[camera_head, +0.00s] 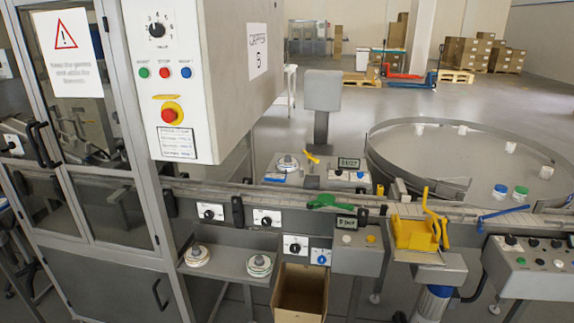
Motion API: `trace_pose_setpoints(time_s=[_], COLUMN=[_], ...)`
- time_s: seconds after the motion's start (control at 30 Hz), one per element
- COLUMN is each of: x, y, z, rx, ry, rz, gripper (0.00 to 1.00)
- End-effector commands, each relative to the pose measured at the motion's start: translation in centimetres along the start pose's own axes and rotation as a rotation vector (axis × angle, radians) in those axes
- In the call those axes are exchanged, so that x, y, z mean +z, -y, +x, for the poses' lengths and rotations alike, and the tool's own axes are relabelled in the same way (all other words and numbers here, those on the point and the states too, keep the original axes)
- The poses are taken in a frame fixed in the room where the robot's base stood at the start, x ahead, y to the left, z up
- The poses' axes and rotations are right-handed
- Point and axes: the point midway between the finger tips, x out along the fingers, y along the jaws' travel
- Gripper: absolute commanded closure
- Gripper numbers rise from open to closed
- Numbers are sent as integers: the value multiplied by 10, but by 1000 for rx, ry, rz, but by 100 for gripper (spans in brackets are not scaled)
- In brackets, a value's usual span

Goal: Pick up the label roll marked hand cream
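Two label rolls lie on the grey lower shelf (228,261) below the conveyor. The left roll (197,256) is white with a grey hub. The right roll (259,265) is white with a greenish ring and a grey hub. A third roll-like white disc (288,163) with a grey hub sits behind the conveyor, above a blue strip. No lettering on any of them is readable, so I cannot tell which is marked hand cream. My gripper and arm are not in view.
A control cabinet (205,60) overhangs the left side. The conveyor (280,198) runs above the shelf. An open cardboard box (300,292) stands right of the shelf. A yellow fixture (415,232) and a round table (460,180) are at right.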

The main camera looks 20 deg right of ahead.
Motion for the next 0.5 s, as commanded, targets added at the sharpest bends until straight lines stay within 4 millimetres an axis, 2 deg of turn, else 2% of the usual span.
trace_pose_setpoints(time_s=[0.3,0.37,0.5], x=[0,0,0], y=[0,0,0], z=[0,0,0], rx=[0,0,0], ry=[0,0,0], rz=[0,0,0], gripper=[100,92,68])
